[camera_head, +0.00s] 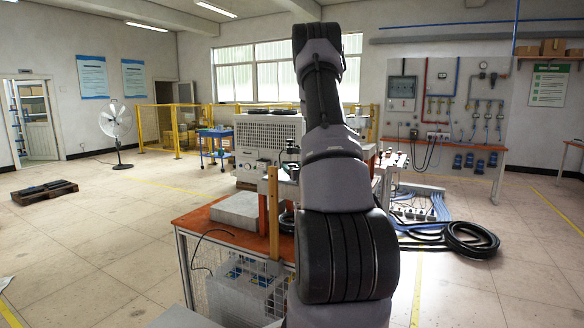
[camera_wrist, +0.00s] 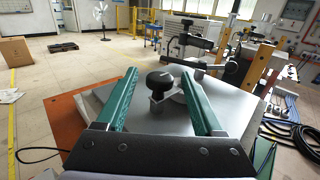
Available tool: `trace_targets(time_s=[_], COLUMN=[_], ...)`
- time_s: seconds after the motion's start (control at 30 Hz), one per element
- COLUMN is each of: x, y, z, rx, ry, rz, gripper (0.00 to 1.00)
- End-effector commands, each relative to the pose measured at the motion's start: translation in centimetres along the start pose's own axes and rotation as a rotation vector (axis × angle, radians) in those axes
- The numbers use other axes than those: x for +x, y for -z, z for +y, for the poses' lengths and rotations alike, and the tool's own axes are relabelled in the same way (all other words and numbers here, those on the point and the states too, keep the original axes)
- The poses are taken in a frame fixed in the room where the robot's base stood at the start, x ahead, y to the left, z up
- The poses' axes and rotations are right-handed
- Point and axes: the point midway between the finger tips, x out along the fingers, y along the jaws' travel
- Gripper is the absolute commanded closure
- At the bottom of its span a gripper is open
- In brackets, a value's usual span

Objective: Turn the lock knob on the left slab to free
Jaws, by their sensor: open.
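The left slab (camera_wrist: 222,103) is a flat grey metal plate on an orange-topped bench; it also shows in the head view (camera_head: 238,209). A black lock knob (camera_wrist: 160,79) with a light mark on its top stands on a small metal block on the slab. My gripper (camera_wrist: 160,75) has its two green fingers spread apart, one on each side of the knob as seen in the wrist view. I cannot tell whether a finger touches the knob. In the head view my arm hides the gripper and the knob.
An orange upright post (camera_head: 273,213) stands beside the slab, and a black clamp-like part (camera_wrist: 187,62) is just beyond the knob. The orange bench top (camera_head: 203,222) has a wire cage below it. Coiled black hose (camera_head: 470,240) lies on the floor at right.

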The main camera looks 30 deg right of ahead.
Motion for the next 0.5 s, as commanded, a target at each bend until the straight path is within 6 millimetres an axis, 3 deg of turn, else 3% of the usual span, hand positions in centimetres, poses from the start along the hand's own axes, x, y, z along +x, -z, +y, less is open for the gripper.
trace_targets(time_s=[0.13, 0.43, 0.47, 0.5], x=[1.19, 1.46, 1.46, 1.46], y=[0.01, 0.0, 0.0, 0.0], z=[0.02, 0.01, 0.01, 0.01], rx=[-0.001, 0.0, 0.0, 0.0], ry=[-0.001, 0.0, 0.0, 0.0], rz=[0.0, 0.001, 0.001, 0.001], gripper=[0.31, 0.31, 0.34, 0.5])
